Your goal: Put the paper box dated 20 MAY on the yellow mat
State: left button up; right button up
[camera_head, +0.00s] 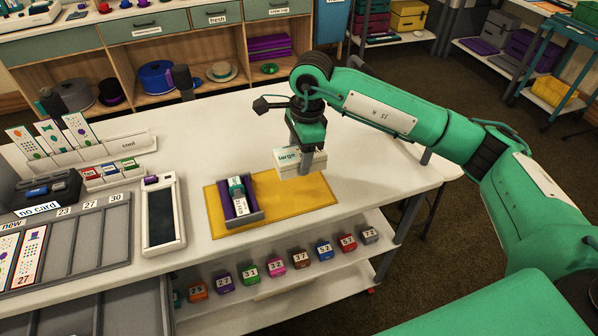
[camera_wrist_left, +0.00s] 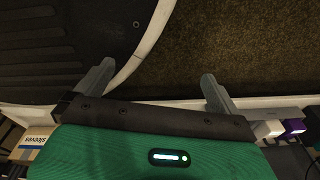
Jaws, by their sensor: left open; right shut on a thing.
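My right gripper (camera_head: 306,168) is shut on a cream paper box (camera_head: 286,161) with green lettering. The box is over or at the far right part of the yellow mat (camera_head: 308,198); I cannot tell whether it touches. No date can be read on it, and the gripper covers part of it.
A tablet-like device (camera_head: 162,215) lies left of the mat, beside a slotted card rack (camera_head: 85,240). Several small numbered blocks stand on the lower shelf (camera_head: 285,292) at the front. The white tabletop (camera_head: 220,130) is clear behind the mat.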

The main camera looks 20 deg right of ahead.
jog(key=shift+f, duration=0.75)
notch_tip(320, 180, down, 5)
jog(key=shift+f+p, duration=0.15)
jog(key=shift+p, duration=0.25)
pick_arm(q)
jog(key=shift+s+a+f, duration=0.15)
jog(key=shift+s+a, duration=0.05)
jog(key=shift+s, duration=0.55)
jog(key=shift+f, duration=0.1)
pick_arm(e)
jog(key=shift+f, duration=0.15)
pick_arm(q)
jog(key=shift+w, duration=0.1)
pick_arm(e)
jog(key=o, duration=0.7)
jog(key=shift+c, duration=0.2)
pick_arm(q)
jog(key=shift+w+d+r, duration=0.1)
jog(key=shift+w+r, duration=0.2)
jog(key=shift+w, duration=0.1)
jog(key=shift+s, duration=0.1)
